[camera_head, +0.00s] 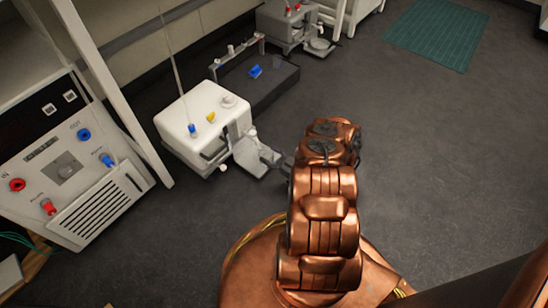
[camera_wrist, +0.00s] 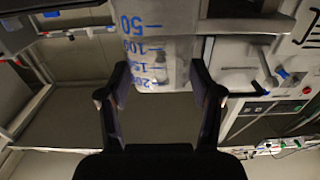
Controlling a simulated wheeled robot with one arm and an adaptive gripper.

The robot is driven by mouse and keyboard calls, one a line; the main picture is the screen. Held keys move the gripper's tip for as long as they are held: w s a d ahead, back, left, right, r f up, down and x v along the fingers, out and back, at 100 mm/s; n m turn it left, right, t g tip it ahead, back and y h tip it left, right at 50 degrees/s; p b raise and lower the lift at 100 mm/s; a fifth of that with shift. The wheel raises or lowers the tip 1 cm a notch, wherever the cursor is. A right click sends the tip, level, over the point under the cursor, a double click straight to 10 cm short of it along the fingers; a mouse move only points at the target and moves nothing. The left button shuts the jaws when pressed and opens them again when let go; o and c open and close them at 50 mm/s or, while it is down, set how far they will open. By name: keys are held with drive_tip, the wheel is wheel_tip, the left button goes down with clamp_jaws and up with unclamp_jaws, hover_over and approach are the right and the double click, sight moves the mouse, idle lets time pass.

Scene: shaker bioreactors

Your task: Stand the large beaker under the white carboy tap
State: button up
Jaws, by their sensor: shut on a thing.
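My gripper (camera_wrist: 159,78) shows in the wrist view, its two dark fingers shut on either side of a clear beaker (camera_wrist: 178,22). The beaker has blue volume marks, with 50 near the top of the picture and larger numbers below. Its upper part runs out of the frame. A white box-shaped unit (camera_head: 187,112) with blue and yellow pieces on top stands left of my arm. I cannot tell for sure whether it is the carboy, and no tap is clear.
A grey panel unit (camera_head: 75,165) with red and blue fittings stands at the left. A dark tray (camera_head: 270,82) with a blue item lies behind the white unit, and a grey device (camera_head: 290,25) stands farther back. A green mat (camera_head: 437,35) lies at the upper right. The dark surface right of my arm is clear.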

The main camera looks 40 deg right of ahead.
sight(261, 151)
drive_tip(key=shift+x, duration=1.4)
drive_tip(key=shift+b+x, duration=1.15)
drive_tip(key=shift+x, duration=0.1)
drive_tip(key=shift+s+f+p, duration=0.1)
drive_tip(key=shift+f+p, duration=0.3)
drive_tip(key=shift+f, duration=0.05)
drive_tip(key=o, duration=1.2)
drive_tip(key=shift+s, duration=0.1)
drive_tip(key=v, duration=1.1)
drive_tip(key=shift+s+d, duration=0.15)
drive_tip(key=shift+s, duration=0.2)
drive_tip(key=shift+w, duration=0.1)
